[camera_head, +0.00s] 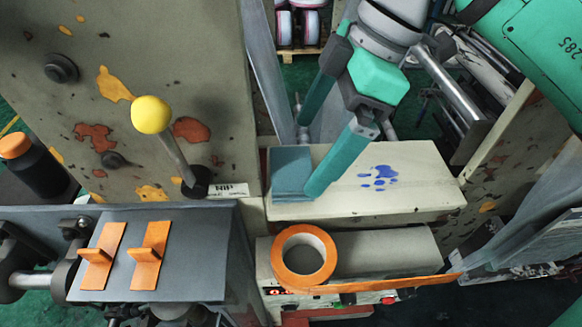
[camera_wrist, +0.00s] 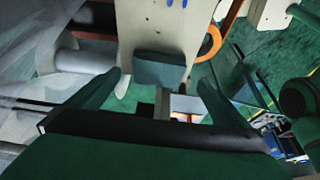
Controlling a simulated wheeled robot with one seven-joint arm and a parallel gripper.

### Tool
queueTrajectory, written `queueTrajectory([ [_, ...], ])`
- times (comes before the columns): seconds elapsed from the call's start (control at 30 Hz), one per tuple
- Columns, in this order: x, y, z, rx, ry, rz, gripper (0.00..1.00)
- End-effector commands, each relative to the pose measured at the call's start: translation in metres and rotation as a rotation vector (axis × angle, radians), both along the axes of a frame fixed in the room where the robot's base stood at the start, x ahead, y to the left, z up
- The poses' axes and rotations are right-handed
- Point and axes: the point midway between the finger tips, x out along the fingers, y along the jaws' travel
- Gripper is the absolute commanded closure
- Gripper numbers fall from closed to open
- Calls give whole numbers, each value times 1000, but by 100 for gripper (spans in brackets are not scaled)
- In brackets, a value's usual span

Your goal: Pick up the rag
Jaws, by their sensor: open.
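The rag (camera_head: 291,174) is a blue-grey folded square lying at the left end of a cream shelf (camera_head: 425,180). In the wrist view the rag (camera_wrist: 160,70) shows between the two fingers. My gripper (camera_head: 304,158) is open and empty above the shelf. In the head view its nearer teal finger reaches down across the rag's right edge, and the other finger is farther back. In the wrist view my gripper (camera_wrist: 159,77) has a finger on each side of the rag. Whether a finger touches the rag or shelf, I cannot tell.
A blue stain (camera_head: 378,177) marks the shelf right of the rag. Below are an orange tape roll (camera_head: 304,257) and a grey cylinder (camera_head: 385,252). A yellow-knobbed lever (camera_head: 152,116) stands to the left, above a panel with orange switches (camera_head: 150,255).

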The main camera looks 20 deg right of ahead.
Motion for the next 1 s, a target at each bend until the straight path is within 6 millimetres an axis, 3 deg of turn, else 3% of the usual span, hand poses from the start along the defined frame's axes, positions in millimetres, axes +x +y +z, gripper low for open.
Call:
queueTrajectory([
  [0.4, 9, 14, -45, 0, 1, -1, 0],
  [0.7, 9, 15, -49, 0, 1, -4, 0],
  [0.9, 9, 15, -49, 0, 0, -3, 44],
  [1.0, 9, 15, -48, 0, 1, -2, 44],
])
